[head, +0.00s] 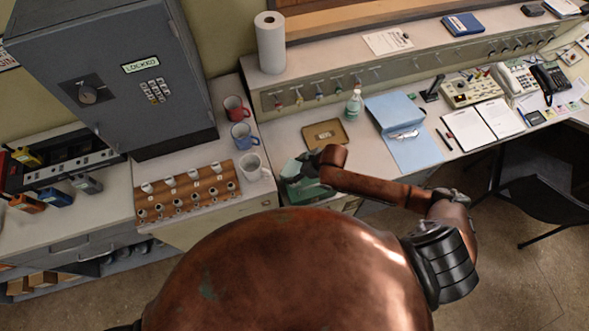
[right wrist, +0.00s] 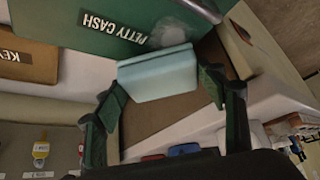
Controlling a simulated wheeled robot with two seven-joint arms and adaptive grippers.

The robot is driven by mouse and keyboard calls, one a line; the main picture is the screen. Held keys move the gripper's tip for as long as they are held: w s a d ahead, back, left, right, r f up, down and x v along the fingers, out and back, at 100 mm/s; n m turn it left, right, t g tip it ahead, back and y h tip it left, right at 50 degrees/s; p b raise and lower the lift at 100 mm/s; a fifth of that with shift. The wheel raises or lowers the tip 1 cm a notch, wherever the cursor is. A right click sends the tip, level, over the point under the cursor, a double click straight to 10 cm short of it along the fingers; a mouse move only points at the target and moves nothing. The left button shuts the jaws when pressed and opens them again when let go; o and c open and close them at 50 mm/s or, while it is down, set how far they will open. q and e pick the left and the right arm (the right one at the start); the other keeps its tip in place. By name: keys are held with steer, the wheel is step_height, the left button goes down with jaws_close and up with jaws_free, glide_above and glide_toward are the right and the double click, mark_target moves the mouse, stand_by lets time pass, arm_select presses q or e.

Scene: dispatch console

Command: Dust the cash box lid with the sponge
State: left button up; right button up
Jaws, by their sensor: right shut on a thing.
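The green cash box (right wrist: 95,22), lettered PETTY CASH, is at the top of the right wrist view. A whitish, dust-like patch (right wrist: 172,32) lies on it beside the lettering. In the head view the box (head: 308,191) is partly hidden under my right arm at the counter's front edge. My right gripper (right wrist: 160,92) is shut on the light blue sponge (right wrist: 157,76), with a finger at each side. The sponge's far edge is close to the patch; I cannot tell whether it touches the box. My left gripper is not in view.
A brown tray (head: 325,134) lies behind the box.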

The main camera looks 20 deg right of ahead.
steer(key=shift+f+b, duration=0.35)
steer(key=shift+f, duration=0.65)
stand_by(0.4)
